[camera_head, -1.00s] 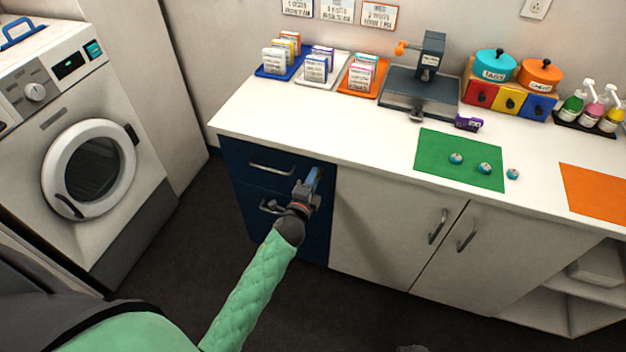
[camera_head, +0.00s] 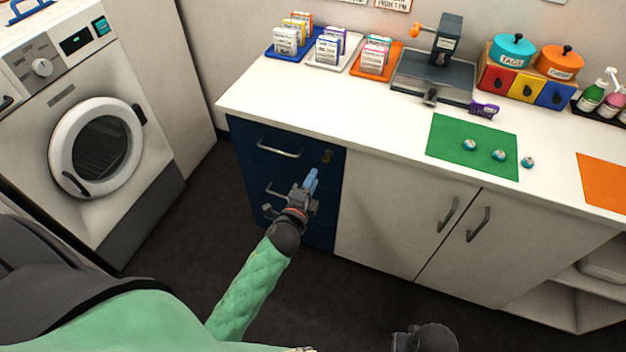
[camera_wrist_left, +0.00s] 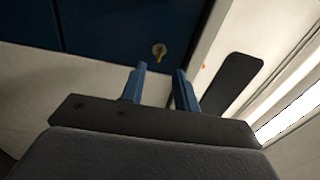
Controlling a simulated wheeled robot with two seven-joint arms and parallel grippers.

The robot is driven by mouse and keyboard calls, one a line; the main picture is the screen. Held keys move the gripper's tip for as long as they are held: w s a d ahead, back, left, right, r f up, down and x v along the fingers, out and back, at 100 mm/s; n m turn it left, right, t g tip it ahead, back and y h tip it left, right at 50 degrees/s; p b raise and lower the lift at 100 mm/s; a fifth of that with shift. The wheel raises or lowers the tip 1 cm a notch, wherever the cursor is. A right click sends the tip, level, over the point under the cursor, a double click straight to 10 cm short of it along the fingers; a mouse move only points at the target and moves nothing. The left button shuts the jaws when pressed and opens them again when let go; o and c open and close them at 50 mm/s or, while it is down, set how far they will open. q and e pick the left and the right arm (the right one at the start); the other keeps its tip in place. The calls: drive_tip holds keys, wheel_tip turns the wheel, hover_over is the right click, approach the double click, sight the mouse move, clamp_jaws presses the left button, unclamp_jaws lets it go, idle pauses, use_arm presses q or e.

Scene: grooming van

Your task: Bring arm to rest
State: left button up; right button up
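My left gripper (camera_head: 311,184) is in front of the blue drawer unit (camera_head: 262,164), apart from it. Its blue fingers (camera_wrist_left: 160,88) stand apart in the left wrist view with nothing between them, so it is open and empty. A small brass key or lock (camera_head: 327,156) sits at the top right of the upper drawer front. It also shows in the left wrist view (camera_wrist_left: 159,51), beyond the fingertips. The drawers look closed. A dark part of my right arm shows at the bottom edge; its fingers cannot be made out.
The white counter (camera_head: 400,140) holds trays of packets, a grey press-like device (camera_head: 440,65), a green mat (camera_head: 450,142) and several small round items. White cupboard doors (camera_head: 390,205) stand right of the drawers. A washing machine (camera_head: 75,120) is at left. Dark floor lies between.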

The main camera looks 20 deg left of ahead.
idle(0.5)
use_arm(q)
drive_tip(key=s+a+f+n+g+y, duration=0.35)
drive_tip(key=s+f+n+g, duration=0.35)
drive_tip(key=f+n+g, duration=0.5)
drive_tip(key=s+d+f+n+g+h, duration=0.2)
drive_tip(key=s+d+f, duration=0.1)
drive_tip(key=s, duration=0.8)
drive_tip(key=s+d+f+n+g+h, duration=0.2)
drive_tip(key=s+d, duration=0.3)
drive_tip(key=s, duration=0.5)
drive_tip(key=shift+s+d+f+g, duration=0.25)
drive_tip(key=shift+s+f+g, duration=0.1)
drive_tip(key=shift+f, duration=0.25)
